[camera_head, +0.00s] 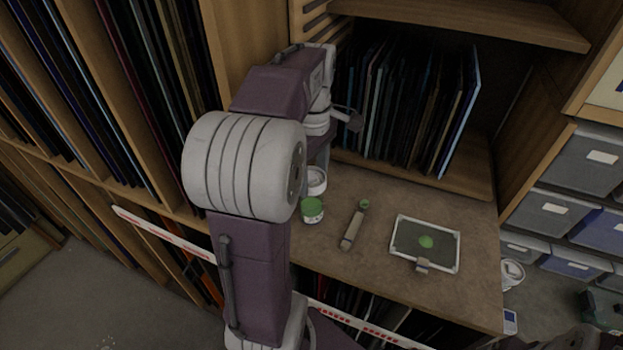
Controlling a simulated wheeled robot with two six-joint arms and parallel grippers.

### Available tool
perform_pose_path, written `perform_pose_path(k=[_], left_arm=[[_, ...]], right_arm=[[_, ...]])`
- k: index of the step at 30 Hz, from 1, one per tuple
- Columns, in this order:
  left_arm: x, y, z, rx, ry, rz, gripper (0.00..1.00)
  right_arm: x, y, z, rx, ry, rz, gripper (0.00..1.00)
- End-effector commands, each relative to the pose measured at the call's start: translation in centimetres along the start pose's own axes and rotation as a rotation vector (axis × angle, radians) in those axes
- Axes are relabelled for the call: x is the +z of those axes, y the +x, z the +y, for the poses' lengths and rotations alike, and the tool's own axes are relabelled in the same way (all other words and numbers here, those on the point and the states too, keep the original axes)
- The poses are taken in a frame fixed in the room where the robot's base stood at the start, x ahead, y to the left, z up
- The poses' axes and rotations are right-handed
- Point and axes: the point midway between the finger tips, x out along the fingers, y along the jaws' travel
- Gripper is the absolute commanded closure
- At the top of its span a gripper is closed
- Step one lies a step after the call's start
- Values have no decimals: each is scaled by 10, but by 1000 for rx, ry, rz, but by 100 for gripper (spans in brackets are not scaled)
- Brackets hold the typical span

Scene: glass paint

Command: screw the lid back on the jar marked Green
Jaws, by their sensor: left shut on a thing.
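A small jar (312,212) with a green top and pale side stands upright on the brown worktop, near its front left. I cannot read its label, nor tell whether the green is paint or a lid. My left arm reaches over from the left, and my left gripper (318,163) points down just behind the green jar, partly hidden by my arm. It is shut on a pale round thing (317,182), which looks like a lid or small pot; its lower part is partly hidden. My right gripper is not in view.
A tool with a green tip (353,224) lies right of the jar. Further right is a framed dark panel (408,240) with a green blob. Upright glass sheets (410,110) stand in the shelf behind. Grey and blue bins (555,210) are at the right.

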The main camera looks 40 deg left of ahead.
Motion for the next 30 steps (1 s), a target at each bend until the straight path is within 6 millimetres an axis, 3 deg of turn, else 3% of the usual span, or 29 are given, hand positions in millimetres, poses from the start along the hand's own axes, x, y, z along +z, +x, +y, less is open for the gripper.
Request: perform_pose_path(k=[10, 18, 30], left_arm=[[1, 11, 3, 1, -689, -1, 74], [1, 36, 3, -1, -684, -1, 74], [1, 39, 3, 0, -682, -1, 74]], right_arm=[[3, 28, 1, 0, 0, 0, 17], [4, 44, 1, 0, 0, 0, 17], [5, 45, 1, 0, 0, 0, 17]])
